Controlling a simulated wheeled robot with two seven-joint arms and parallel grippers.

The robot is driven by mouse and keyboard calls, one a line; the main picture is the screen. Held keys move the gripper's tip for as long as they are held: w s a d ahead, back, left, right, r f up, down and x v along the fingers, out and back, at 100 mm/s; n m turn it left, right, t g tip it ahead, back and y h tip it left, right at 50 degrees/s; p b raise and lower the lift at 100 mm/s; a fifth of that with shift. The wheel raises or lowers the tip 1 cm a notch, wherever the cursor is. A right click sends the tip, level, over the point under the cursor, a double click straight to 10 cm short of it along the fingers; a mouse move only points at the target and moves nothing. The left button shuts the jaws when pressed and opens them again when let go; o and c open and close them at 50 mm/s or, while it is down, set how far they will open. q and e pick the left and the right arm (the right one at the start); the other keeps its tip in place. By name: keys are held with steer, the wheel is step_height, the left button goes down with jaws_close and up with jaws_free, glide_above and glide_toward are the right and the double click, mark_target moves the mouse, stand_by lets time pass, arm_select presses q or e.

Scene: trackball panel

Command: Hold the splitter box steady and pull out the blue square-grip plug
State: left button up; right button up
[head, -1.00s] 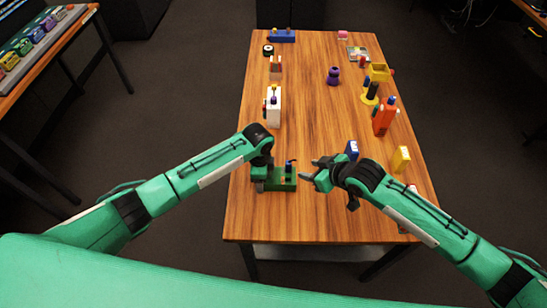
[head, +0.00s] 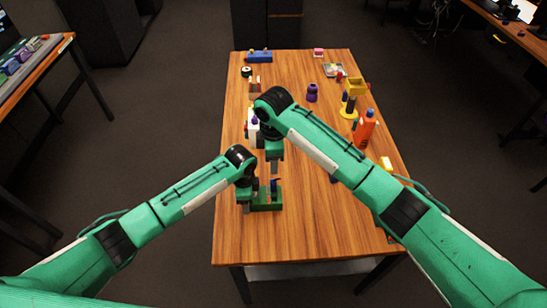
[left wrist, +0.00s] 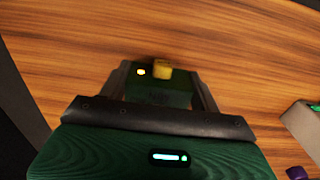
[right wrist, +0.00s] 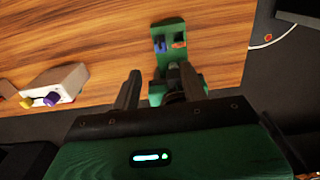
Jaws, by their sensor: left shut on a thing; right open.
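The green splitter box (head: 268,204) stands near the table's front left. My left gripper (head: 246,207) is shut on it from the left; in the left wrist view the box (left wrist: 158,97) sits between the fingers, with a yellow block (left wrist: 162,70) on it. The blue plug (head: 274,184) rises from the box. In the right wrist view the blue plug (right wrist: 160,46) shows beside an orange-red one (right wrist: 179,42). My right gripper (right wrist: 160,88) is open and empty, pointing down above the box area. It is not visibly touching the blue plug.
A white box (right wrist: 60,82) with yellow and purple knobs stands behind the splitter box, partly hidden by my right arm in the head view. An orange bottle-like object (head: 365,130) stands at the right. The table (head: 320,225) is bare in front.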

mark_target(273, 181)
step_height(273, 181, down, 12)
steer(key=shift+r, duration=0.1)
stand_by(0.4)
steer(key=shift+c, duration=0.2)
jaws_close()
